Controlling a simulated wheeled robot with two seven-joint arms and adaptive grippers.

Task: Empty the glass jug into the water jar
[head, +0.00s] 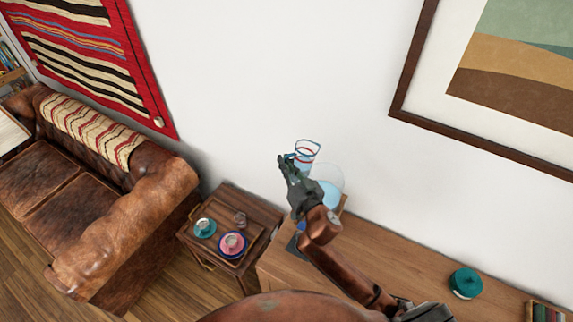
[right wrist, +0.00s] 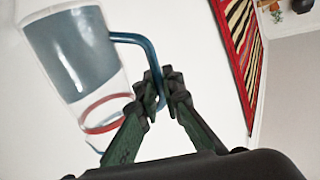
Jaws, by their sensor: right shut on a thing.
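The clear glass jug (head: 308,149), with a blue rim and a red band, is held up against the white wall in the head view. My right gripper (head: 286,163) is shut on its blue handle (right wrist: 150,58), as the right wrist view shows. In that view the jug body (right wrist: 103,62) has a grey-blue area and a red ring; I cannot tell how much liquid it holds. The clear round water jar (head: 331,190), with pale blue water, stands on the wooden cabinet just below and right of the jug, partly hidden by my gripper. My left gripper is out of view.
A small side table (head: 262,222) left of the cabinet (head: 400,262) holds a tray with cups. A teal lidded pot (head: 466,283) stands farther right on the cabinet. A brown leather sofa (head: 125,228) is at the left; a framed picture (head: 405,85) hangs above.

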